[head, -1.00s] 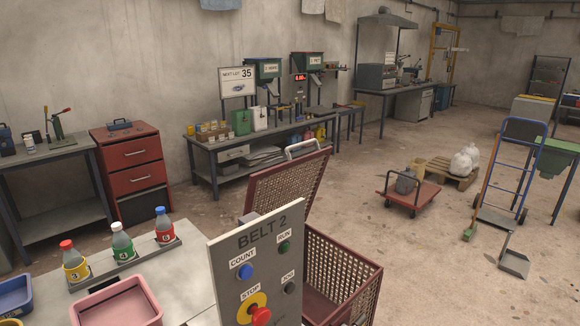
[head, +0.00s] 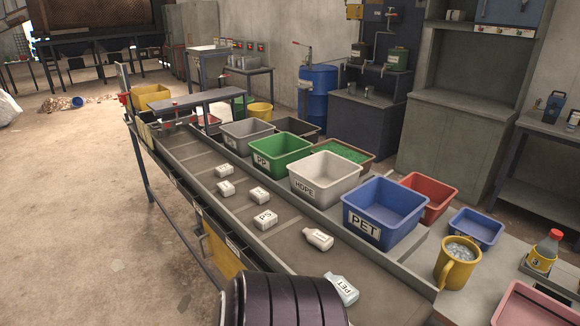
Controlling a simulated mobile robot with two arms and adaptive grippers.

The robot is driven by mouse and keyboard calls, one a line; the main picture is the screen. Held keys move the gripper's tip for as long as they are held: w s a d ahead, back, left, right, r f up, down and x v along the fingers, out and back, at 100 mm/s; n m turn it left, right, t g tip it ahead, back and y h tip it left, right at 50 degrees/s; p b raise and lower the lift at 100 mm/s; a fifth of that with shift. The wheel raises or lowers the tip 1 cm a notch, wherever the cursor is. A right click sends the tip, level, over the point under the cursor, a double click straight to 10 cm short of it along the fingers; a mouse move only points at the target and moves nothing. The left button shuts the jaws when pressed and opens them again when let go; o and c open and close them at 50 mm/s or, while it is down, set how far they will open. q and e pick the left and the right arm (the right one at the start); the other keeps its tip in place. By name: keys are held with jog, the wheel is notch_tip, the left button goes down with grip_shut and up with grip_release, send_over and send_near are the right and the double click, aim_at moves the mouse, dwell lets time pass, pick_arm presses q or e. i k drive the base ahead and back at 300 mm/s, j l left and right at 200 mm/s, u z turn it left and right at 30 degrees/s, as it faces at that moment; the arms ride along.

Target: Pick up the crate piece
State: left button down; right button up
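I cannot make out a crate piece for certain in the head view. On the sorting belt (head: 215,215) lie several small pale pieces, among them a block marked PS (head: 265,219), a white bottle (head: 318,239) and a clear bottle marked PET (head: 341,290). Other small white blocks (head: 259,195) lie farther up the belt. Neither of my grippers is in view. A dark ribbed, rounded shape at the bottom edge hides the near side of the belt; I cannot tell what it is.
Bins line the belt's right side: grey (head: 247,133), green PP (head: 280,155), white HDPE (head: 325,178) and blue PET (head: 383,212). A red bin (head: 430,195), a small blue tray (head: 476,228) and a yellow mug (head: 456,262) stand right. Open floor lies left.

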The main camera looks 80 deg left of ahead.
aim_at(265, 220)
jog(key=u, duration=2.8)
jog(key=k+l+u, duration=0.2)
jog(key=k+u, duration=0.2)
jog(key=i, duration=0.05)
